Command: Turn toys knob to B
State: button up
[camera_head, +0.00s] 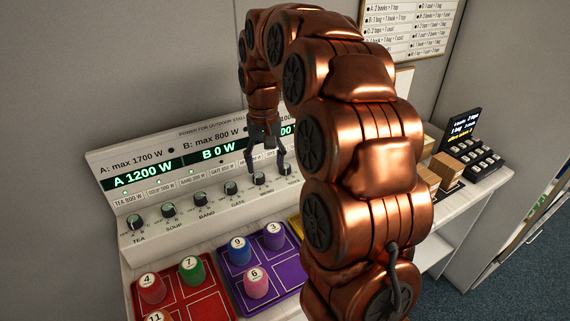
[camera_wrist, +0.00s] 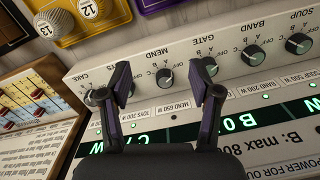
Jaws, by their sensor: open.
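The long white sloped panel (camera_head: 190,225) carries a row of dark knobs, each with A, B and C marks. The toys knob (camera_head: 286,169) is near the right of the visible row, beside my right finger; its pointer is too small to read. In the wrist view it is mostly hidden behind the left finger. My gripper (camera_head: 265,167) is open, pointing down above the panel. In the wrist view my gripper (camera_wrist: 160,78) has its fingers spread on either side of the mend knob (camera_wrist: 166,77), holding nothing. Contact with the panel cannot be judged.
The gate knob (camera_wrist: 208,66) and cake knob (camera_wrist: 92,97) are close to the fingers. The display (camera_head: 205,160) reads A 1200 W and B 0 W. Red (camera_head: 190,301) and purple (camera_head: 289,263) trays with numbered cups stand in front. My arm hides the panel's right end.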

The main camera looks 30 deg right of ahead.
aim_at(285, 166)
jog(key=w+d+f, duration=0.1)
jog(key=w+d, duration=0.1)
jog(key=d, duration=0.1)
jog(key=w+d+m, duration=0.1)
jog(key=w+d, duration=0.2)
jog(key=d, duration=0.1)
jog(key=w+d+f+m, duration=0.1)
jog(key=w+d, duration=0.1)
jog(key=d, duration=0.2)
jog(key=shift+w+f, duration=0.3)
jog(key=shift+f+p, duration=0.95)
jog(key=shift+f, duration=3)
jog(key=shift+c, duration=0.2)
jog(key=c, duration=1.1)
jog(key=shift+w+b, duration=0.1)
jog(key=shift+b, duration=0.25)
jog(key=n+b, duration=0.1)
jog(key=n, duration=0.2)
jog(key=shift+f+b, duration=0.1)
jog(key=shift+b, duration=0.3)
jog(key=shift+n+b, duration=0.7)
jog(key=shift+n, duration=1.5)
